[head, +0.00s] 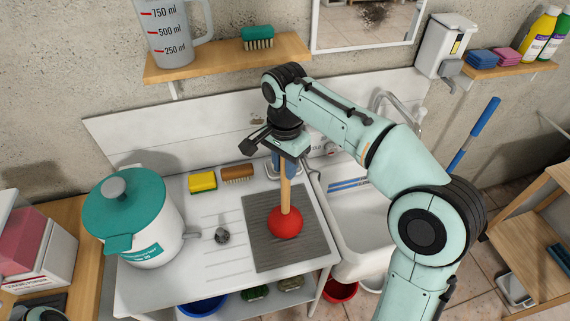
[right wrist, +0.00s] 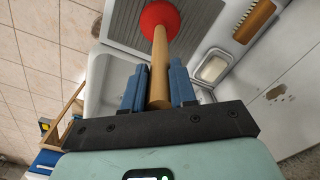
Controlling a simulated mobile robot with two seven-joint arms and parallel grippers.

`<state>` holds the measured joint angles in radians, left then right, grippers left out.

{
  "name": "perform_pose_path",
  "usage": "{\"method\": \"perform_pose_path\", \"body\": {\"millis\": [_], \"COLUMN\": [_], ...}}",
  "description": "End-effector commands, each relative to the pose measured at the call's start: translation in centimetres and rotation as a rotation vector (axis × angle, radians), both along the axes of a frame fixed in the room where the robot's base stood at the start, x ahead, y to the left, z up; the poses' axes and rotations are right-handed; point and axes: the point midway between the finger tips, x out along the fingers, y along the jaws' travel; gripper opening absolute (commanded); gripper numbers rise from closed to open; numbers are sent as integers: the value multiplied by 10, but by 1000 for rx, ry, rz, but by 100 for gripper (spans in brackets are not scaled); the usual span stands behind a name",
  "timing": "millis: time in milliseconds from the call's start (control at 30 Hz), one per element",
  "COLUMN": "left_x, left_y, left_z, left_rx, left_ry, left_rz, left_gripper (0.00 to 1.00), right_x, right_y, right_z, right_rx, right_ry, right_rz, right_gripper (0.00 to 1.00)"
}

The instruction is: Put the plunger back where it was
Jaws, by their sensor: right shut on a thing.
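The plunger has a red cup (head: 285,223) and a wooden handle (head: 285,188). It is upright, with its cup over the grey ribbed mat (head: 262,250) on the drainboard left of the sink. I cannot tell if the cup touches the mat. My right gripper (head: 285,168) is shut on the upper handle from above. In the right wrist view the handle (right wrist: 159,70) runs between the two blue fingers (right wrist: 158,88), and the red cup (right wrist: 160,16) is at the far end. My left gripper is not in view.
The sink basin (head: 358,215) is on the right. A shelf (head: 225,58) is above.

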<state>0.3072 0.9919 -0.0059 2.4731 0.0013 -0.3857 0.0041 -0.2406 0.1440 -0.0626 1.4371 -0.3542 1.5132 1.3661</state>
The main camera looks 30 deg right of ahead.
Motion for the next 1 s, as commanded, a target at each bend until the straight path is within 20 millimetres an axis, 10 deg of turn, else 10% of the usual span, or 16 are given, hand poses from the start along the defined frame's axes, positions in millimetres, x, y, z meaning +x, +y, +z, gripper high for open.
{"method": "perform_pose_path", "body": {"millis": [267, 300, 367, 733, 1000], "left_x": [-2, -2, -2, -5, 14], "left_y": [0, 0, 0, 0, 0], "left_z": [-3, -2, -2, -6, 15], "left_rx": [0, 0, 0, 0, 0], "left_ry": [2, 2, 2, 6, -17], "left_rz": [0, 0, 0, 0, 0], "left_gripper": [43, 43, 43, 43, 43], "right_x": [0, 0, 0, 0, 6], "right_y": [0, 0, 0, 0, -2], "right_z": [-5, -5, -4, -5, 50], "right_rx": [0, 0, 0, 0, 0], "right_ry": [0, 0, 0, 1, -8], "right_rz": [0, 0, 0, 0, -1], "right_gripper": [0, 36, 52, 52, 52]}}
